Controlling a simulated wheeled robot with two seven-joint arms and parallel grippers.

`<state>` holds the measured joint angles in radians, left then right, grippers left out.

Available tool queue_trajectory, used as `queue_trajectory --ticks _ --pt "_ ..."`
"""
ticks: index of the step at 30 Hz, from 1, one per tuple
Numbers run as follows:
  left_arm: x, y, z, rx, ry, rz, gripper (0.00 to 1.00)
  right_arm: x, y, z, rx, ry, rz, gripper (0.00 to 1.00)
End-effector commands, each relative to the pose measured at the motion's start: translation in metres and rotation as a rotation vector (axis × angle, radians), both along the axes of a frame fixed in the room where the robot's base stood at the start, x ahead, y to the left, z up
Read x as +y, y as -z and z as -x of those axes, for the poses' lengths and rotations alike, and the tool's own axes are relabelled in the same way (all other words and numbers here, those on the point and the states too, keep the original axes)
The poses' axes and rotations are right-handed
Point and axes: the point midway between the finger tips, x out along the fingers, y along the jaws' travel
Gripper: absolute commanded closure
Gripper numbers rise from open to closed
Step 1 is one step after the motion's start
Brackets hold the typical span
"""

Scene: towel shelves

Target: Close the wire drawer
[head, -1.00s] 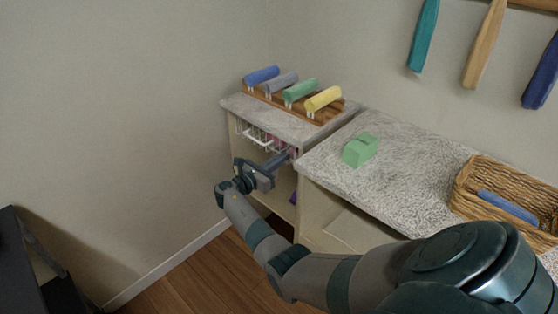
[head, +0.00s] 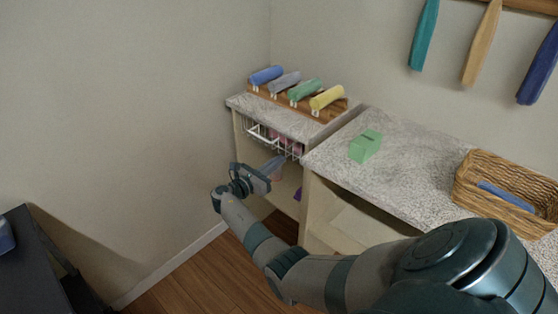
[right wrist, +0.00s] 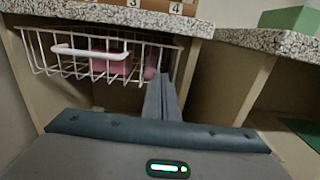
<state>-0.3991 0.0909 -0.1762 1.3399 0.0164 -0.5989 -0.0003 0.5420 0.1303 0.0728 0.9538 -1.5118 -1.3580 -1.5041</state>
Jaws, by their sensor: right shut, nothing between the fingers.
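The white wire drawer (head: 270,139) sits under the granite top of the small shelf unit, with pink cloth inside. In the right wrist view the wire drawer (right wrist: 100,60) shows at the top with its handle bar facing me. Its front looks roughly in line with the counter edge; I cannot tell exactly how far in it is. My right gripper (head: 279,163) is shut and empty, just below and in front of the drawer. Its closed fingers (right wrist: 161,95) stand near the drawer's right end in the right wrist view; contact is unclear. My left gripper is not in view.
Rolled towels on a wooden rack (head: 297,105) stand on the small unit's top. The longer counter (head: 410,165) at right holds a green block (head: 365,146) and a wicker basket (head: 490,209). Towels hang on the wall. A dark piece of furniture (head: 50,262) stands at lower left.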

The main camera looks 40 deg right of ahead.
Motion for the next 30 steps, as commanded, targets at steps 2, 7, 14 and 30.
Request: queue_trajectory --ticks 2,7,14,30 --pt "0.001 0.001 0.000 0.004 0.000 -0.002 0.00 0.006 0.001 0.001 0.000 0.000 0.000 1.00" --pt "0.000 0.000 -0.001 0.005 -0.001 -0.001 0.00 0.023 0.002 0.002 0.001 0.000 -0.002 1.00" --pt "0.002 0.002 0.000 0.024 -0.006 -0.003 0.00 0.053 0.002 0.004 0.000 -0.001 -0.002 1.00" --pt "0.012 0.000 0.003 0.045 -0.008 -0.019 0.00 0.090 0.001 0.008 0.001 0.001 -0.001 1.00"
